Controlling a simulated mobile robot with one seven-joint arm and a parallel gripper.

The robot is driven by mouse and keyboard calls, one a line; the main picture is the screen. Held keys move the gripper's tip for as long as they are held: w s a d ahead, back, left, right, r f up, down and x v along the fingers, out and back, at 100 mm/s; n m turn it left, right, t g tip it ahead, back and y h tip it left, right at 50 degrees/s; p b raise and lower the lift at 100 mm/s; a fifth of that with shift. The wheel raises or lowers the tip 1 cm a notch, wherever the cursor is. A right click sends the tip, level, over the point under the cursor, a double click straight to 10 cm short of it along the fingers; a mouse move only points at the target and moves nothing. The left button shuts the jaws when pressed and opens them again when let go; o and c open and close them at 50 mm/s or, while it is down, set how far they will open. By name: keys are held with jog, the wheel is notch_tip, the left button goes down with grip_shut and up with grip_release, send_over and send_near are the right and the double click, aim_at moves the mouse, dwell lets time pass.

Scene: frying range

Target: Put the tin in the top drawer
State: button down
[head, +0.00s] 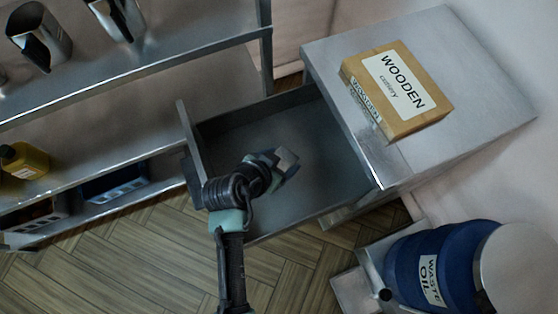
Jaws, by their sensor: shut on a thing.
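The top drawer (328,156) of the steel cabinet is pulled open, and its grey floor is bare apart from what my gripper covers. My gripper (274,169) is over the drawer's interior, seen from behind, and shut on the tin. A small silver-grey piece, which looks like the tin (287,158), shows at the gripper's far end. Most of it is hidden by the gripper, and I cannot tell whether it touches the drawer floor.
A box labelled wooden cutlery (397,91) lies on the steel cabinet (478,99). A blue waste oil drum (437,265) stands at lower right. A shelf rack (150,69) with metal jugs and a yellow bottle (24,160) is at left. Wooden floor is clear at lower left.

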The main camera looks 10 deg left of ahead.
jog(key=a+m+g, duration=0.1)
jog(key=m+g, duration=0.1)
jog(key=a+f+m+g+b, duration=0.1)
jog(key=m, duration=0.2)
jog(key=a+f+m+g, duration=0.1)
jog(key=m+g, duration=0.1)
jog(key=shift+w+f+g+y, duration=0.25)
jog(key=shift+w+g+y, duration=0.05)
jog(key=a+f+m+y+b, duration=0.1)
jog(key=f+m+y, duration=0.1)
jog(key=f+m, duration=0.1)
jog(key=s+a+f+m+y+b, duration=0.1)
jog(key=f+m+y+b, duration=0.1)
jog(key=f+m, duration=0.2)
jog(key=s+a+f+m+y+b, duration=0.1)
jog(key=a+f+m+y, duration=0.1)
jog(key=f+m, duration=0.2)
jog(key=shift+f+m+t, duration=0.2)
jog(key=shift+m+t, duration=0.2)
jog(key=shift+m, duration=0.4)
grip_release()
jog(key=shift+s+d, duration=0.1)
jog(key=shift+r, duration=0.1)
